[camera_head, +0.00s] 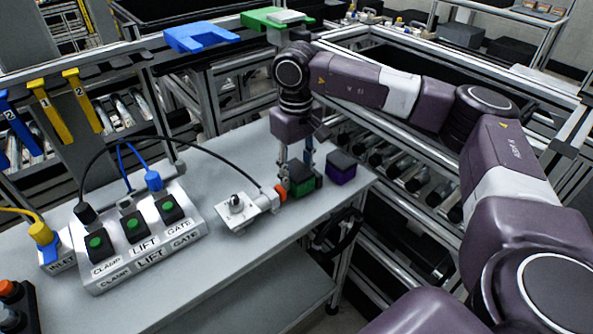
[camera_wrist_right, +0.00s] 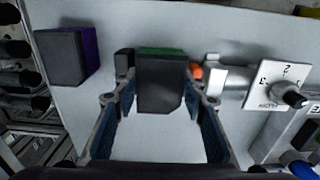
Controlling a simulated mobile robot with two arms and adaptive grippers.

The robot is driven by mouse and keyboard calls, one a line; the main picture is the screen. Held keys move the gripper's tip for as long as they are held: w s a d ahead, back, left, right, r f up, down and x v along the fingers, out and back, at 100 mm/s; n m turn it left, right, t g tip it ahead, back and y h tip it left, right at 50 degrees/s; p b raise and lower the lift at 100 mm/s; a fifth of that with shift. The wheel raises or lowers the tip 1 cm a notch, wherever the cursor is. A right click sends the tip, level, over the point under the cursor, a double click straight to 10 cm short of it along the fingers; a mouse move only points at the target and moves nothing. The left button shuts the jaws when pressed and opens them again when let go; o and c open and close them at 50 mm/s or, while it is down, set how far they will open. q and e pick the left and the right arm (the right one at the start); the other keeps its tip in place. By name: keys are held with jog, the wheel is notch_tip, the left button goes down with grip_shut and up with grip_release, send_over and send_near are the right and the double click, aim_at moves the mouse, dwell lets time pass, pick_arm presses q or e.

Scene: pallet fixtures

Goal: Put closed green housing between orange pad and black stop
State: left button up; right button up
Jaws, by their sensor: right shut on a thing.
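The closed green housing, dark with a green part, is in the head view (camera_head: 301,187) and in the middle of the right wrist view (camera_wrist_right: 160,82). My right gripper (camera_head: 296,172) points down and is shut on it, with one blue-padded finger on each side in the wrist view. The orange pad (camera_head: 281,193) is at the end of a clamp, just left of the housing. In the wrist view the orange pad (camera_wrist_right: 196,72) is right of the housing and the black stop (camera_wrist_right: 124,62) is left of it. Whether the housing touches either, or the table, I cannot tell. My left gripper is not in view.
A dark box with a purple side (camera_head: 341,168) stands right of the housing near the table edge. A white dial plate (camera_head: 236,212) lies left of the clamp. A button box (camera_head: 140,235) with cables stands further left. The grey table (camera_head: 225,155) is clear behind.

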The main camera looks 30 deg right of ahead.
aim_at(296, 169)
jog(key=shift+f, duration=0.3)
jog(key=o, duration=1.2)
jog(key=shift+o, duration=0.2)
jog(key=shift+r, duration=0.1)
jog(key=shift+r+p, duration=0.35)
jog(key=shift+r, duration=0.2)
notch_tip(296, 169, up, 12)
jog(key=b, duration=0.1)
jog(key=shift+b, duration=0.4)
jog(key=shift+a, duration=0.1)
